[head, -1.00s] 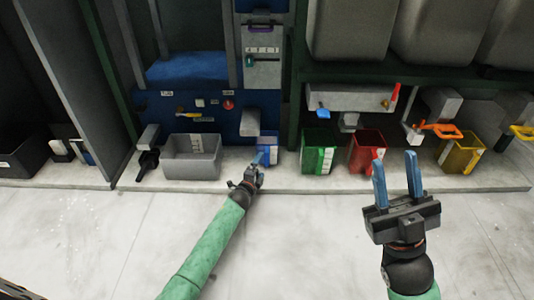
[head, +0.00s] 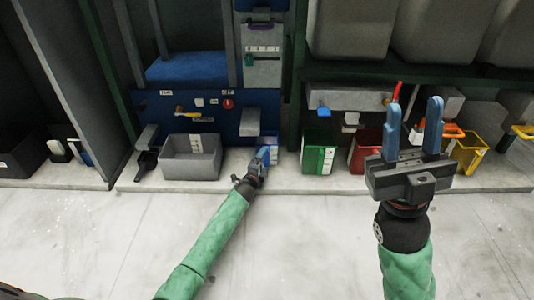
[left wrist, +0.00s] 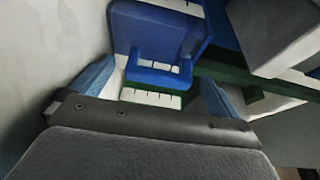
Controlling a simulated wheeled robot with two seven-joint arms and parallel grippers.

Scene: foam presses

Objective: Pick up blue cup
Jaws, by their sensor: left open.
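The blue cup (head: 272,143) stands on the low ledge under a grey spout, between the grey bin and the green cup. It has a white marked strip. In the left wrist view the blue cup (left wrist: 155,45) lies ahead, between the blue fingers. My left gripper (head: 262,158) is at the cup's front and hides part of it. In the left wrist view its fingers (left wrist: 155,95) are apart, one on each side of the cup; I cannot tell whether they touch it. My right gripper (head: 411,128) is raised at the right, its two blue fingers wide apart and empty.
A grey bin (head: 190,157) stands left of the blue cup. A green cup (head: 319,153), a red cup (head: 363,152) and a yellow cup (head: 467,153) stand to the right. A grey spout (head: 251,121) overhangs near the blue cup. The floor in front is clear.

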